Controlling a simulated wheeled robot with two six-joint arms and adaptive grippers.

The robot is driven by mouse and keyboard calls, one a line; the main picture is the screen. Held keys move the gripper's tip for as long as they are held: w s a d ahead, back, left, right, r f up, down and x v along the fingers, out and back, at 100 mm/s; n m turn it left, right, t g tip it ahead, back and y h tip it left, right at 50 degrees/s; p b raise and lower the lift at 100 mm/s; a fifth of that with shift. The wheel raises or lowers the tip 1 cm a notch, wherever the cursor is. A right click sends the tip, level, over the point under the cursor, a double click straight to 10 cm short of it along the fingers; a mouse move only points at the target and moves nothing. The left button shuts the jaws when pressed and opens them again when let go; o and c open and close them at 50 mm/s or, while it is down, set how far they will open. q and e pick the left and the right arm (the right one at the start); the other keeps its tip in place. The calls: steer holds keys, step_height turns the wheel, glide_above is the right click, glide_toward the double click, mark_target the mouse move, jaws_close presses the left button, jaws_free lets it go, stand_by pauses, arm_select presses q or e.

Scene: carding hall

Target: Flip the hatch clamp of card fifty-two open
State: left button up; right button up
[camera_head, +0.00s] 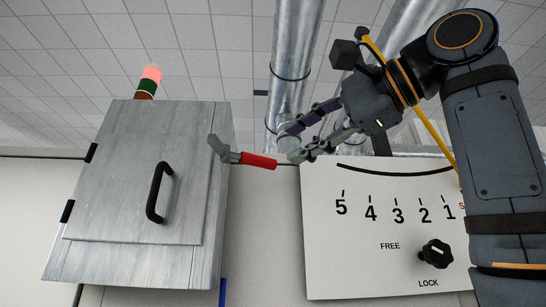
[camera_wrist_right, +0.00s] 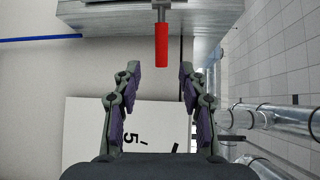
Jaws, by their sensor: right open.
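The hatch clamp (camera_head: 258,160) has a red grip on a grey metal lever and sticks out to the right from the upper right edge of the grey hatch (camera_head: 125,180). My right gripper (camera_head: 283,143) is open, just right of the red grip's end. In the right wrist view the clamp's red grip (camera_wrist_right: 161,46) points in between the open fingers (camera_wrist_right: 158,72), near their tips. It looks untouched by either finger. The hatch is shut and has a black handle (camera_head: 158,192). My left gripper is not in view.
A white panel (camera_head: 375,270) with numbers, FREE and LOCK marks and a black knob (camera_head: 435,254) is below my right gripper. Shiny ducts (camera_head: 294,60) run behind it. A red and green lamp (camera_head: 149,82) stands on the cabinet. The wall below the clamp is clear.

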mark_target(262, 160)
steer(key=p+x, duration=0.3)
steer(key=x, duration=0.5)
steer(key=shift+w+a+r, duration=0.1)
steer(key=shift+a+r, duration=0.05)
steer(key=shift+a, duration=0.25)
steer(key=shift+w+a+p, duration=0.15)
steer(key=shift+w+p, duration=0.15)
steer(key=shift+s, duration=0.1)
steer(key=shift+c, duration=0.6)
jaws_close()
